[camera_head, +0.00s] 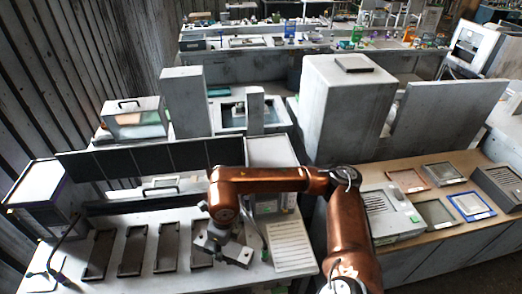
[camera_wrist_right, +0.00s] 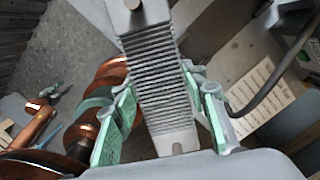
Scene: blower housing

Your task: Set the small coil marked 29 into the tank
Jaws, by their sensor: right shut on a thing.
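My right gripper (camera_head: 226,246) is low over the white table at the front, below my copper-coloured arm. In the right wrist view its two green-padded fingers are shut on a grey ribbed block (camera_wrist_right: 162,80), with one finger on each side. The block has a flat end tab with a hole and a round stub at its far end. It looks like a small coil, but I can read no number on it. My left gripper is out of view.
Several dark flat frames (camera_head: 132,251) lie in a row on the white table. A printed sheet (camera_head: 291,246) lies right of the gripper and shows in the wrist view (camera_wrist_right: 255,92). A dark upright panel (camera_head: 135,160) crosses the table's back. More framed plates (camera_head: 436,214) lie on the right-hand bench.

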